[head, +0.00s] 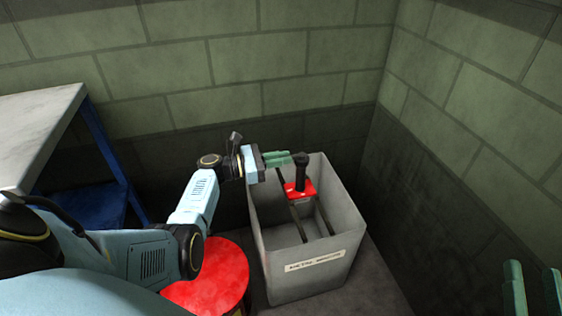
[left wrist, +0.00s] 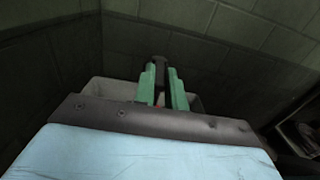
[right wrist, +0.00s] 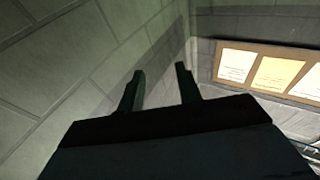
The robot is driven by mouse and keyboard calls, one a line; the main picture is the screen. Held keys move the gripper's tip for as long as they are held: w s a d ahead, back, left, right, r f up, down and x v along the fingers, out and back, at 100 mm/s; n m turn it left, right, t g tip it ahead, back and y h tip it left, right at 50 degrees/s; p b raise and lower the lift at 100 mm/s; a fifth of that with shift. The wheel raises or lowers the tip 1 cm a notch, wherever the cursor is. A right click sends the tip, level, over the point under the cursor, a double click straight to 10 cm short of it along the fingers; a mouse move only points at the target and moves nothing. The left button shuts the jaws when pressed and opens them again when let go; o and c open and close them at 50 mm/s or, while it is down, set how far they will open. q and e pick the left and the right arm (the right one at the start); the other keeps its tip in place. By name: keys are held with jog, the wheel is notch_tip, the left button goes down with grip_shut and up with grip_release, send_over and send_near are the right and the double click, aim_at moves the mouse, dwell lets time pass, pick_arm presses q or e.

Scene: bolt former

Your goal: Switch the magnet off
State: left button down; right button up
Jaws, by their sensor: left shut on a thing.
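The magnet (head: 299,191) has a red body and an upright black handle (head: 301,172). It sits inside the upper part of a grey bin (head: 308,279), at two dark bars. My left gripper (head: 288,157) reaches over the bin's left rim and is shut on the handle near its top. In the left wrist view the dark handle (left wrist: 160,70) shows between the green fingers, with a little red below. My right gripper (head: 534,288) is at the lower right, away from the bin. Its fingers are apart and empty in the right wrist view (right wrist: 161,88).
A table with a pale top (head: 40,125) and blue legs is at the left. Brick walls close the corner behind and right of the bin. A label (head: 315,262) is on the bin's front.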

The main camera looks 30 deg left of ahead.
jog(key=shift+r, duration=0.1)
pick_arm(q)
jog(key=c, duration=1.4)
grip_release()
jog(key=shift+c, duration=0.2)
jog(key=shift+s+a, duration=0.1)
